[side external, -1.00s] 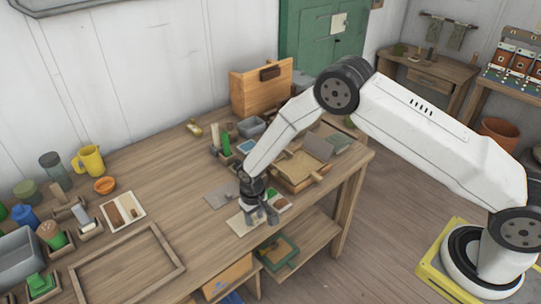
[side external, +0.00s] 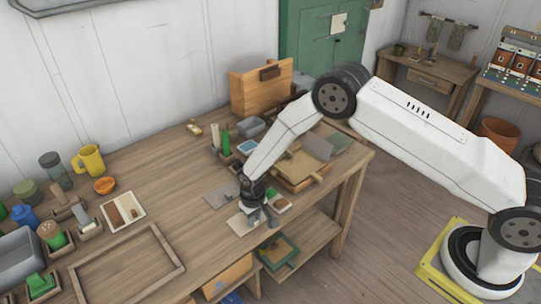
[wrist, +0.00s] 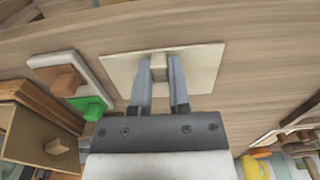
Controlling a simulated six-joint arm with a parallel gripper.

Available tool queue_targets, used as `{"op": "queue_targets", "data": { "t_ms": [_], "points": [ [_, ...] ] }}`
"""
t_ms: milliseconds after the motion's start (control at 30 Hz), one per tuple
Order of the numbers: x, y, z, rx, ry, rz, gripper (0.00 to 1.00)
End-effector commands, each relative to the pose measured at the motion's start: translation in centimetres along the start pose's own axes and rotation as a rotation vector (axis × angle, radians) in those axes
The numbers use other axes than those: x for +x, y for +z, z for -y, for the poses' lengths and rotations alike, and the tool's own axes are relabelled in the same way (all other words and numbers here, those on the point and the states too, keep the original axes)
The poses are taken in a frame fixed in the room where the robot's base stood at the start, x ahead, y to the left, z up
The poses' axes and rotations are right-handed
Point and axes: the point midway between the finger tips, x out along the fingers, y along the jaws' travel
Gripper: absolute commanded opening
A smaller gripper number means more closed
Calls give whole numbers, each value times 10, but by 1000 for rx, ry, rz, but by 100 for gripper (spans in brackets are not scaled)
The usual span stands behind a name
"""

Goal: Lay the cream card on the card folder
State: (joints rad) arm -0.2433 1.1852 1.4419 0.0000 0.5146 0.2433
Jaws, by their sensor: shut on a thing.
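The cream card (wrist: 203,63) is a thin flat plate with a small block-shaped knob (wrist: 159,68) on top. In the side view the card (side external: 238,225) is near the front edge of the bench, partly hidden by my gripper. My gripper (wrist: 160,72) is shut on the knob, one finger on each side. In the side view my gripper (side external: 263,217) points down at the card. The card looks flat at bench level; I cannot tell whether it touches the bench. A flat grey sheet (side external: 220,194) lies behind the card; I cannot tell whether it is the card folder.
A small pale tray with green and brown pieces (side external: 279,203) is close to the right of my gripper. Wooden boxes (side external: 297,172) stand behind it. A wooden frame (side external: 128,262) and a pale tray (side external: 123,212) lie to the left. The bench between is bare.

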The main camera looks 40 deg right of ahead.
Motion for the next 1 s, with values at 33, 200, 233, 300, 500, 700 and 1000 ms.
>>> {"op": "queue_targets", "data": {
  "t_ms": [33,200,233,300,500,700,1000],
  "points": [
    [0,0,0,0,0,0,0],
    [-4,0,0,0,0,-1,0],
    [-5,-1,0,0,0,-2,0],
    [-8,-1,0,0,0,-1,0],
    [-21,0,0,0,0,-1,0],
    [-33,0,0,0,0,0,0],
    [-52,0,0,0,0,-1,0]
  ]
}}
